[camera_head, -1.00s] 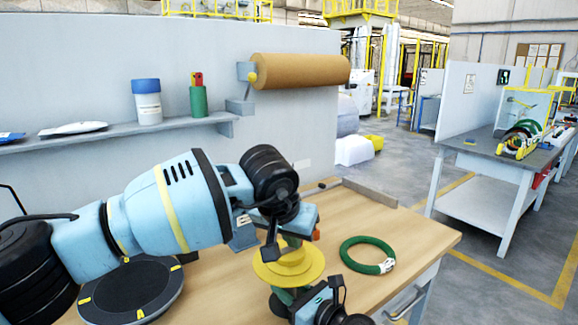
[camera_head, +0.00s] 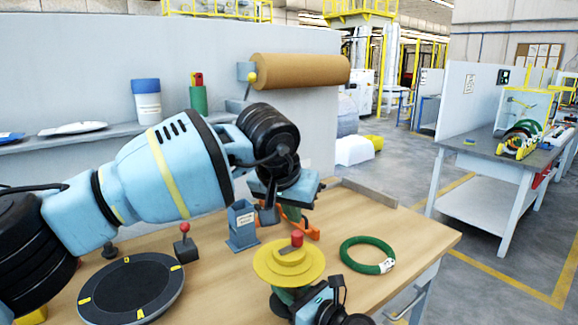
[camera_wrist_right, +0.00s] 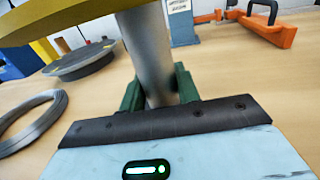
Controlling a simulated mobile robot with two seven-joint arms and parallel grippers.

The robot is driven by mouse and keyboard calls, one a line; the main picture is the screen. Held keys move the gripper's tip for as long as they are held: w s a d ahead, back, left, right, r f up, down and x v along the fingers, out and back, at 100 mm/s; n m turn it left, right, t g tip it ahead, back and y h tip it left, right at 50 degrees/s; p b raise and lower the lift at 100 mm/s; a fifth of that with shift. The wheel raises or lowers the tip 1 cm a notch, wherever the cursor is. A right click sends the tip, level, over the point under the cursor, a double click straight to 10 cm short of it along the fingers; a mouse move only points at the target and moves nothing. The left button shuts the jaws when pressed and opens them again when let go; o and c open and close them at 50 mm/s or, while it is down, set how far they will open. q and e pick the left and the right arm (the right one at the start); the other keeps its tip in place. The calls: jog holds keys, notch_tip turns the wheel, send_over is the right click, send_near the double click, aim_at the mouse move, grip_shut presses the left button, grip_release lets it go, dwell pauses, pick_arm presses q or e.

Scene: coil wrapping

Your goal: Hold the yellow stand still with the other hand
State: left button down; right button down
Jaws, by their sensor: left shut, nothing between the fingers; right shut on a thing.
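The yellow stand (camera_head: 290,264) has a stepped yellow disc top and a red knob; it stands upright near the table's front. In the right wrist view its grey post (camera_wrist_right: 148,58) is between my right gripper's green fingers (camera_wrist_right: 160,88), which are shut on it below the disc. In the head view my right gripper (camera_head: 285,300) is partly hidden under the disc. My left gripper (camera_head: 278,213) is shut and empty, above and behind the stand, apart from it. A green coil (camera_head: 367,255) with a white label lies flat to the stand's right.
A blue-grey bin (camera_head: 242,226) stands behind the stand, with an orange tool (camera_wrist_right: 268,28) beside it. A dark round turntable (camera_head: 130,288) and a red-knobbed lever (camera_head: 185,244) are at left. A grey coil (camera_wrist_right: 30,118) lies on the table in the wrist view.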

jog(key=c, duration=0.9)
grip_release()
jog(key=shift+c, duration=0.2)
jog(key=shift+d, duration=0.1)
jog(key=v, duration=1.2)
